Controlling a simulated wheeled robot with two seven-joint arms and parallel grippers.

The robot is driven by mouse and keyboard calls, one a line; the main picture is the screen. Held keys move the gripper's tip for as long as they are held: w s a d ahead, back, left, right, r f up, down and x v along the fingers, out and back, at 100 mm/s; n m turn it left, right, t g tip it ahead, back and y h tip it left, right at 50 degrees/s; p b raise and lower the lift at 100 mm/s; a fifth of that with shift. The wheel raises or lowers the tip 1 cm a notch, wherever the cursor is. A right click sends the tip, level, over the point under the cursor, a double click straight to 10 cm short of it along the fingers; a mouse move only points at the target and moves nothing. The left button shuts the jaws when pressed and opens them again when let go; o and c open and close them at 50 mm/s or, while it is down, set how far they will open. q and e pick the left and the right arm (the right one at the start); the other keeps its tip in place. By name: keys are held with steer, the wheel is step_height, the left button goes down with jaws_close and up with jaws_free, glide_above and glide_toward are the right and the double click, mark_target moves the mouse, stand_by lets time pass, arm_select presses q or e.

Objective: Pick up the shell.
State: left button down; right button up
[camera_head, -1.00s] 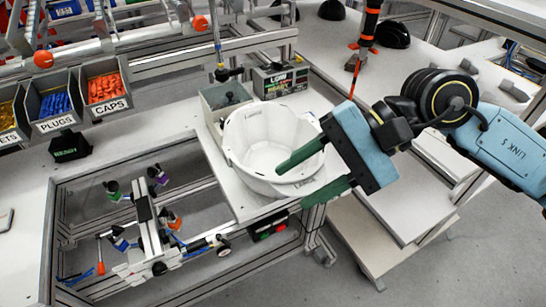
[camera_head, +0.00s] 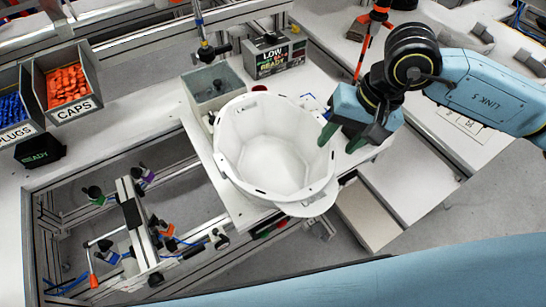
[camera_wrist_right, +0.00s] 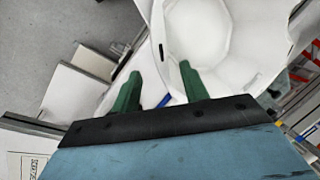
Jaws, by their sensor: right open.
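The shell (camera_head: 275,150) is a white, open, bowl-like helmet shell with a faceted inside. It rests on a white work surface in the middle of the head view. My right gripper (camera_head: 340,139) is at its right rim, with two green fingers apart. In the right wrist view the shell (camera_wrist_right: 215,35) fills the top. The right gripper's fingers (camera_wrist_right: 155,90) point toward it, one overlapping the shell and the other just outside its rim. Nothing is clamped between them; I cannot tell if they touch the rim. The left gripper is not in view.
A grey bin (camera_head: 214,88) stands behind the shell, and a labelled dark box (camera_head: 275,56) stands behind it. A fixture frame (camera_head: 140,225) with coloured clamps is at lower left. A blue arm part of mine crosses the bottom.

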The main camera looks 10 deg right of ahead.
mark_target(326, 157)
steer(key=shift+s+p+x, duration=0.25)
steer(key=shift+p+x, duration=0.25)
steer(key=shift+x, duration=0.7)
steer(key=x, duration=0.3)
steer(key=shift+a+p, duration=0.25)
steer(key=shift+p, duration=0.15)
steer(key=shift+f, duration=0.15)
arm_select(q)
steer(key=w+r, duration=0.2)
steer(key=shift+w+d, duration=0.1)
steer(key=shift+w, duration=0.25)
arm_select(e)
jaws_close()
